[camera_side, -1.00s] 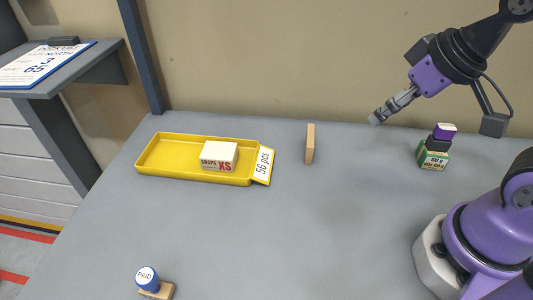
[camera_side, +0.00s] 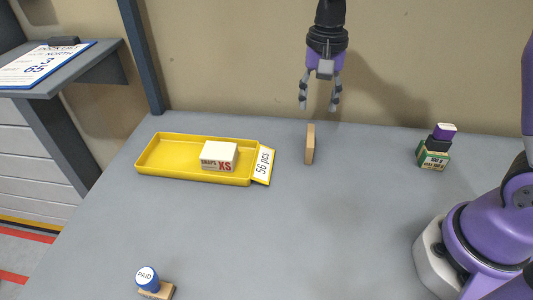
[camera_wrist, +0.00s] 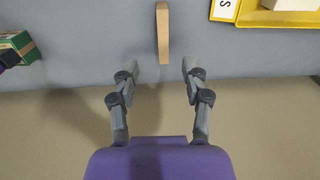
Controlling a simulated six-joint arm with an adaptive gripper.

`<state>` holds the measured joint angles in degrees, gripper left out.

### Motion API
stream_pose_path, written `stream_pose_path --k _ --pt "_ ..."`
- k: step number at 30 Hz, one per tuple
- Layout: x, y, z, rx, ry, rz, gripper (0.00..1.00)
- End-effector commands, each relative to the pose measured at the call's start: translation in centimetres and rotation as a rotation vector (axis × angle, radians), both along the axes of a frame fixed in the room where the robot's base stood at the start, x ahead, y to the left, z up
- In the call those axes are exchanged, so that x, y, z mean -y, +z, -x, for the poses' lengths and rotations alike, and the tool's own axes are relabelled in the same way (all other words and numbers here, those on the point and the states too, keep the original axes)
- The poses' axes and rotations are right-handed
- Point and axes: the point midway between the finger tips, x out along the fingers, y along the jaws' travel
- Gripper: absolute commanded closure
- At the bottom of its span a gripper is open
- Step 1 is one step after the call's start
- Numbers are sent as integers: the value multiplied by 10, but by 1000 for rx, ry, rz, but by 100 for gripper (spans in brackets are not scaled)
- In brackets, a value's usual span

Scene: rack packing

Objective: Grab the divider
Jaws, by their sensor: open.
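The divider (camera_side: 310,145) is a thin tan wooden block standing upright on the grey table, right of the yellow tray. It also shows in the wrist view (camera_wrist: 163,34) at the top middle. My gripper (camera_side: 319,107) is open and empty, pointing down above the divider and toward the back wall. In the wrist view my gripper (camera_wrist: 160,68) has its two fingers spread, with the divider in line with the gap between them and partly beyond the fingertips.
The yellow tray (camera_side: 160,172) holds a white box marked XS (camera_side: 219,156) and has a "56 pcs" label. A green box with dark and purple pieces (camera_side: 434,150) stands at right. A PAID stamp (camera_side: 148,280) stands at the front left. The middle of the table is clear.

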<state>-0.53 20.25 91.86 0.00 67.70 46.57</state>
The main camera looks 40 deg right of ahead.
Motion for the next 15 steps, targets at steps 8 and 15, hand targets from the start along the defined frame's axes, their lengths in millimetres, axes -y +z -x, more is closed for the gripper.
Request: stream_pose_path --k 8,15 --pt "0 -43 -1 -8 -6 1 46" --pt "2 -68 -5 -8 -5 1 46"
